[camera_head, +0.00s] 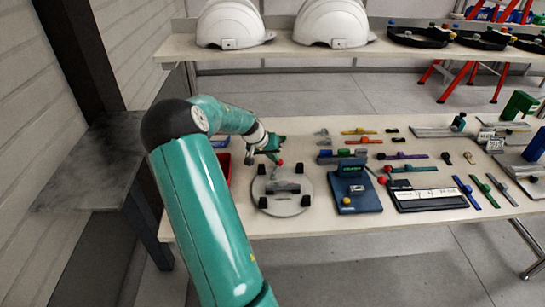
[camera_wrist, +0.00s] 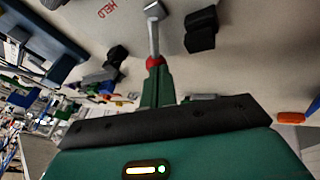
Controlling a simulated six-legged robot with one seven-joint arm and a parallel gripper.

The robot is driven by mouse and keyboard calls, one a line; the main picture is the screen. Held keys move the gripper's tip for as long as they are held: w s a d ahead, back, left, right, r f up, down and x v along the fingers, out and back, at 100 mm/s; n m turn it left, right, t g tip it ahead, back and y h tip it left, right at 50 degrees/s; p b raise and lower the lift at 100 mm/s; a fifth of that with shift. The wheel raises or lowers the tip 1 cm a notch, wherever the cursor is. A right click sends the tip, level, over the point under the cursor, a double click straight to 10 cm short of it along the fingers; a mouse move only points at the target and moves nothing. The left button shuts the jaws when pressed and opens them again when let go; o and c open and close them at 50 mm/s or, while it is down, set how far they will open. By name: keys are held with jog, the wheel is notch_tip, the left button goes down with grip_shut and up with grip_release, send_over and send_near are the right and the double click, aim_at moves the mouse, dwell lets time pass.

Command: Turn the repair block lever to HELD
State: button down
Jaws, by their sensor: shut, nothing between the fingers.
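A round grey plate (camera_head: 283,207) with black blocks around its rim stands on the near left of the table. A lever with a silver shaft (camera_wrist: 154,38) and a red knob (camera_wrist: 155,62) rises from it; the knob also shows in the head view (camera_head: 280,162). Red lettering reading HELD (camera_wrist: 114,9) lies on the pale surface left of the shaft in the wrist view. My gripper (camera_head: 272,152) is shut, its green fingers (camera_wrist: 157,78) right at the knob. I cannot tell whether they touch it. The fingers hide part of the lever's knob end.
A blue box (camera_head: 357,199) stands right of the plate, with several coloured tools and a black-and-white panel (camera_head: 430,199) beyond it. A red tray (camera_head: 223,165) lies left, partly behind my arm. White helmet shells (camera_head: 229,24) sit on the back shelf.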

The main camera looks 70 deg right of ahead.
jog(key=shift+s+d+f+m+g+y, duration=0.1)
jog(key=shift+s+m+g+y, duration=0.3)
jog(key=shift+m, duration=0.5)
jog(key=shift+s+m+g+y, duration=0.3)
jog(key=shift+s+m, duration=0.05)
jog(key=shift+m, duration=0.55)
jog(key=shift+s, duration=0.2)
dwell(1.6)
